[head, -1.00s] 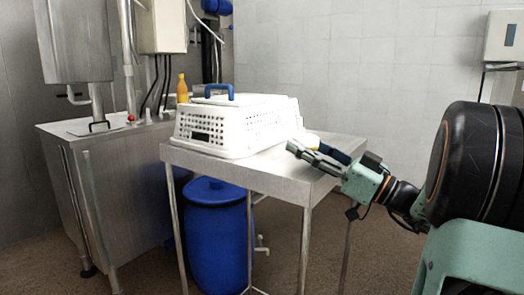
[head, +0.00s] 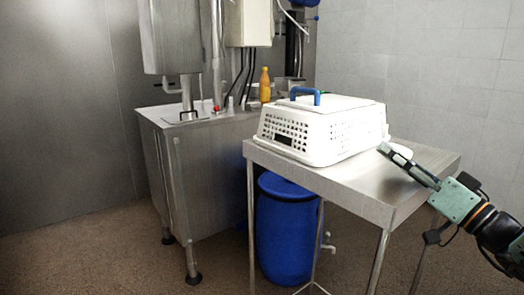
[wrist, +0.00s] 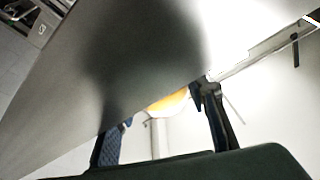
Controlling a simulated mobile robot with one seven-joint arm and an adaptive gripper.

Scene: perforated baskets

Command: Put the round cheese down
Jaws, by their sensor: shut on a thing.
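The round cheese (wrist: 168,103) shows in the wrist view only as a small orange-yellow part between the two fingers; the rest of it is hidden. My gripper (wrist: 163,128) is shut on it. In the head view my gripper (head: 402,165) reaches in from the right, over the metal table (head: 355,185), just right of the white perforated basket (head: 330,135). There the cheese is largely hidden by the fingers, and I cannot tell whether it touches the tabletop.
Bare tabletop lies in front and to the right. A blue barrel (head: 283,230) stands beneath. A steel cabinet (head: 200,190) with an orange bottle (head: 265,85) is at left.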

